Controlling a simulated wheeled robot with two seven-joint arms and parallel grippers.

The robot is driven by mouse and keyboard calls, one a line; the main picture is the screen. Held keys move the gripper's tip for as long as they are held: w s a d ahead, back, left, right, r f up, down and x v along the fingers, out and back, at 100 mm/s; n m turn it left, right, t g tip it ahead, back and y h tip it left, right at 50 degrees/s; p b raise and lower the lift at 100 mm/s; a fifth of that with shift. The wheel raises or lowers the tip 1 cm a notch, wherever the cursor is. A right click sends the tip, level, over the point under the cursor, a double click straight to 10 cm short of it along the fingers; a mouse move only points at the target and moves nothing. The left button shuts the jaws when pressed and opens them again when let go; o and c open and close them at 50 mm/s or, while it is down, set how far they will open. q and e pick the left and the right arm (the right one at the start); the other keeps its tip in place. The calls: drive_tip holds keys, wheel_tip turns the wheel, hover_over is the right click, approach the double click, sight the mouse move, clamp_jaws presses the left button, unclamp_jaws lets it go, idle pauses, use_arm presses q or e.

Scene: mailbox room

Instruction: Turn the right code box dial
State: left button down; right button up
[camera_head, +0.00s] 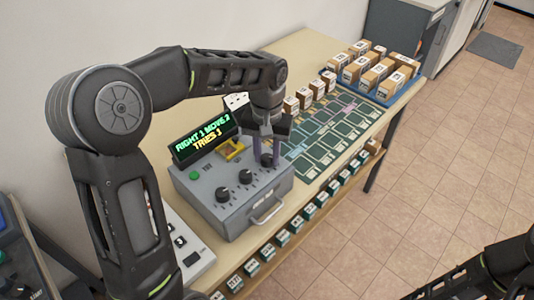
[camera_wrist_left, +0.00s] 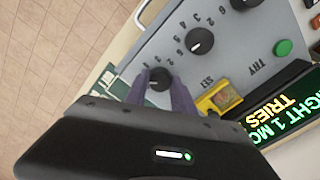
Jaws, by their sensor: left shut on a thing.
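The grey code box (camera_head: 232,205) stands on the table with a row of black dials on its sloping top. The right dial (camera_head: 267,160) is the one farthest from the green button. My left gripper (camera_head: 264,152) reaches down from above with its purple fingers on either side of that dial. In the left wrist view the fingers are shut on the right dial (camera_wrist_left: 158,79). The middle dial (camera_wrist_left: 200,41) stands free beside it. My right gripper is not clearly in view; only part of my right arm shows.
A green button (camera_head: 194,175) and a yellow piece (camera_head: 230,150) are on the box top. A drawer handle (camera_head: 267,212) sticks out in front. A dark green grid mat (camera_head: 325,138) lies to the right, with several small cartons (camera_head: 330,78) behind it. A blue tray (camera_head: 385,98) holds more cartons.

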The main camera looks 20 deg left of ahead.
sight(267, 157)
use_arm(q)
drive_tip(key=c, duration=1.1)
unclamp_jaws()
drive_tip(key=shift+o, duration=0.2)
wheel_tip(267, 157, up, 8)
drive_tip(key=shift+f+b, duration=0.1)
drive_tip(key=shift+b, duration=0.35)
